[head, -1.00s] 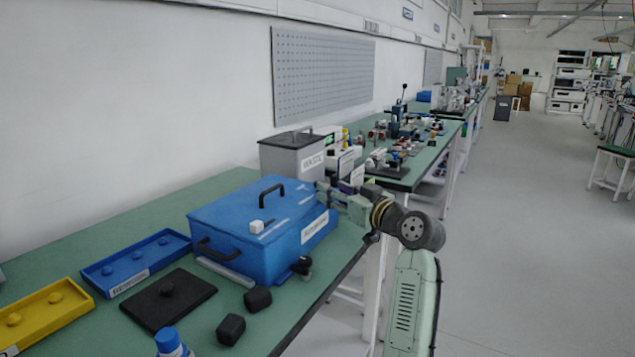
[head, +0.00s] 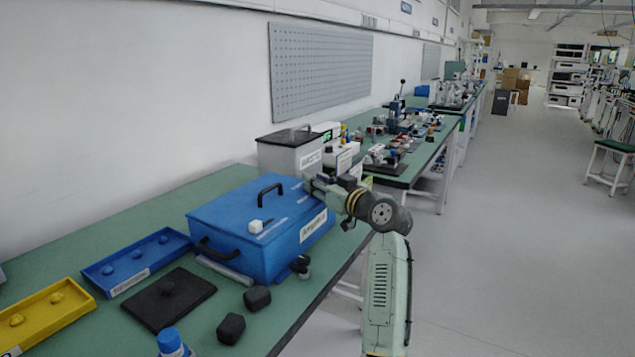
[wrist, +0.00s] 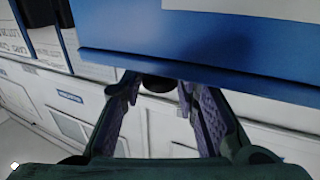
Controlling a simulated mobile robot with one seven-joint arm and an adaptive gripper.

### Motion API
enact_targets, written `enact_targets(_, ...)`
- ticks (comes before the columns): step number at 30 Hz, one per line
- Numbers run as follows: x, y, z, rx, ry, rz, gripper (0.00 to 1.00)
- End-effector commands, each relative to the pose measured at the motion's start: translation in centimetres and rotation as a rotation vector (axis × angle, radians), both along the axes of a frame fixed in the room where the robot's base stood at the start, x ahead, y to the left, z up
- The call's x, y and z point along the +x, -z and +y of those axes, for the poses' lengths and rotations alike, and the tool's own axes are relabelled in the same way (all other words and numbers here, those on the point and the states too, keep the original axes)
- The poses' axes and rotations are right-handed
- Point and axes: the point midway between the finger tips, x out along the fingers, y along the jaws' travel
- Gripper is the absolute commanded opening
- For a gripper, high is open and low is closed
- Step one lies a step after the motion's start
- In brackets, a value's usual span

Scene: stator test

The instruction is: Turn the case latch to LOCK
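The blue case (head: 235,228) stands shut on the green bench, with a black handle on its lid and another on its front side. A small white block (head: 256,226) sits on the lid beside pale marks; I cannot tell whether it is the latch. My gripper (head: 310,184) is at the case's far right corner, about lid height. In the wrist view my gripper (wrist: 158,84) has its two fingers apart, just below the blue lid edge (wrist: 190,72). A dark rounded part (wrist: 158,83) shows between the fingertips; whether they touch it is unclear.
A grey WASTE bin (head: 290,155) stands behind the case. A blue tray (head: 135,262), a yellow tray (head: 45,315), a black plate (head: 168,298) and two black blocks (head: 257,298) lie on the near bench.

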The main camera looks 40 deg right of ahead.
Motion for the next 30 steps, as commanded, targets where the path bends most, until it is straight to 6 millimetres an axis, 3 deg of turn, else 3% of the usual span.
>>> enact_targets(12, -0.02, 0.0, 0.0, 0.0, 0.0, 0.0, 0.0)
enact_targets(19, 0.1, 0.07, 0.15, -0.001, 0.03, 0.003, 0.0)
enact_targets(30, 0.08, 0.02, 0.11, 0.001, 0.24, 0.002, 0.0)
